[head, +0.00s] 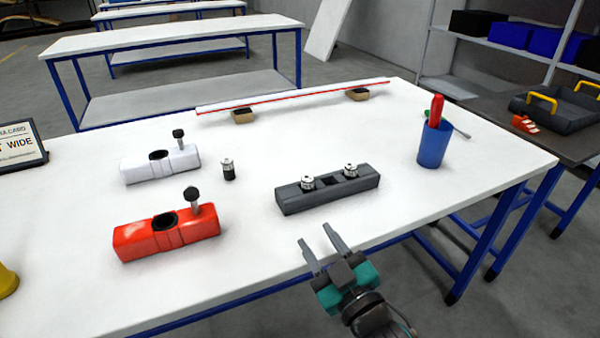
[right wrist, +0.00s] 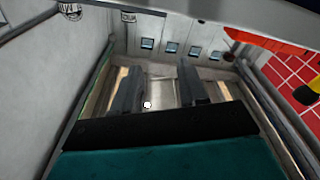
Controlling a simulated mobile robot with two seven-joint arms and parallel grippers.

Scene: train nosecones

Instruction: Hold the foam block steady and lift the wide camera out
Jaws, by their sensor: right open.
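The dark grey foam block (head: 290,201) lies on the white table right of centre. Two small cameras with silver tops, a left one (head: 307,183) and a right one (head: 350,170), stand upright in it, with an empty slot between them. I cannot tell which is the wide camera. Another small dark camera (head: 228,169) stands on the table left of the block. My right gripper (head: 313,234) is open and empty in front of the block, near the table's front edge, apart from it. Its fingers also show in the right wrist view (right wrist: 158,88); the block is not recognisable there. My left gripper is not in view.
A white nosecone (head: 135,171) and a red one (head: 135,240) lie at left, each with a black-knobbed piece. A sign reading WIDE (head: 20,145) stands at far left. A blue cup (head: 433,146) stands at right. A long white strip (head: 290,96) rests on blocks behind.

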